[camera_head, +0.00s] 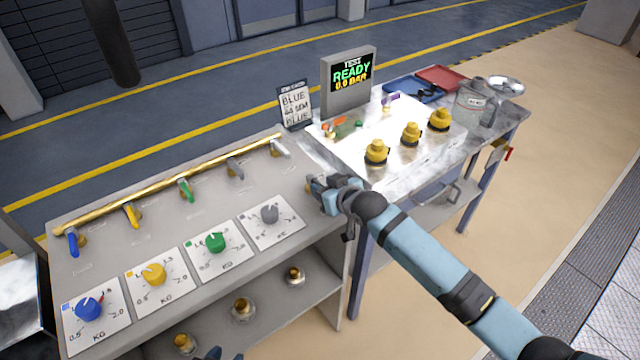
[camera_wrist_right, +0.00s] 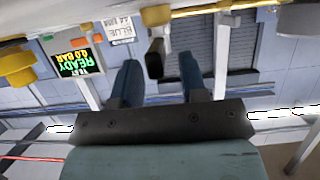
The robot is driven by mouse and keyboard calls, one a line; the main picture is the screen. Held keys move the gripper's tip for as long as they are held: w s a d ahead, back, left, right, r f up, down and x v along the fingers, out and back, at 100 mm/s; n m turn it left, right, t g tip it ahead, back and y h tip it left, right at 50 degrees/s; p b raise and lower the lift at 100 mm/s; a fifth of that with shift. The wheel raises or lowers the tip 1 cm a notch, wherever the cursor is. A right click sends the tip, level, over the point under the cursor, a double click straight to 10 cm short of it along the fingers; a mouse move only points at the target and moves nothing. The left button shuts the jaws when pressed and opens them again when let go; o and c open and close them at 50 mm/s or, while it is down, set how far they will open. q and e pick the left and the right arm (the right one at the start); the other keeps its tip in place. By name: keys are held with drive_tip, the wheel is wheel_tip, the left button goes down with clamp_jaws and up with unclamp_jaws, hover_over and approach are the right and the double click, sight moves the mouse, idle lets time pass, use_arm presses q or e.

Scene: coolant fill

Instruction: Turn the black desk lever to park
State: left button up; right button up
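My right gripper (camera_head: 318,188) is at the right end of the grey desk, between the dials and the white panel. In the right wrist view the gripper (camera_wrist_right: 158,70) is open, its two blue fingers apart. A black, rounded piece that looks like the black lever (camera_wrist_right: 154,58) shows between the fingertips, closer to the left finger in that picture; I cannot tell if they touch. In the head view my gripper and arm hide this lever. A small dark blue piece at the bottom edge of the head view may be my left gripper (camera_head: 210,353).
A brass rail (camera_head: 170,185) with several coloured levers runs along the desk's back. A screen (camera_head: 350,75) reads READY. Yellow caps (camera_head: 376,152) and a grey jug (camera_head: 474,100) stand at the right.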

drive_tip(key=shift+x, duration=1.15)
